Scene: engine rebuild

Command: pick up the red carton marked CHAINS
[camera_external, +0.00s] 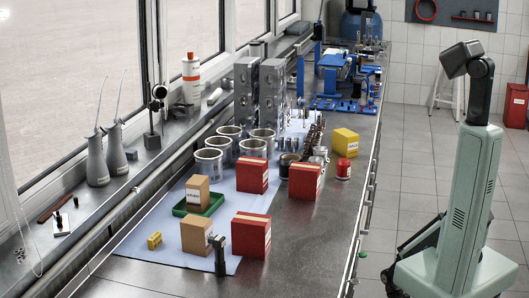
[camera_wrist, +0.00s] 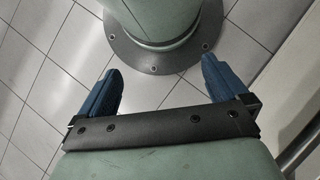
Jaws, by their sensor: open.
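Three red cartons stand upright on the workbench in the external view. One is at the near end (camera_external: 249,238), one is farther back at the middle left (camera_external: 251,177), and one is at the middle right (camera_external: 304,183). Their labels are too small to read, so I cannot tell which is marked CHAINS. My gripper (camera_wrist: 160,65) shows in the wrist view with its two blue fingers wide apart and nothing between them. It points at the tiled floor and a round bolted flange, away from the cartons. No carton shows in the wrist view.
Tan cartons (camera_external: 196,236) stand left of the near red carton, one in a green tray (camera_external: 181,211). Metal cylinders (camera_external: 209,164) and engine blocks (camera_external: 246,95) stand behind. A yellow carton (camera_external: 345,143) and red can (camera_external: 343,171) are rightward. The bench's front right is bare.

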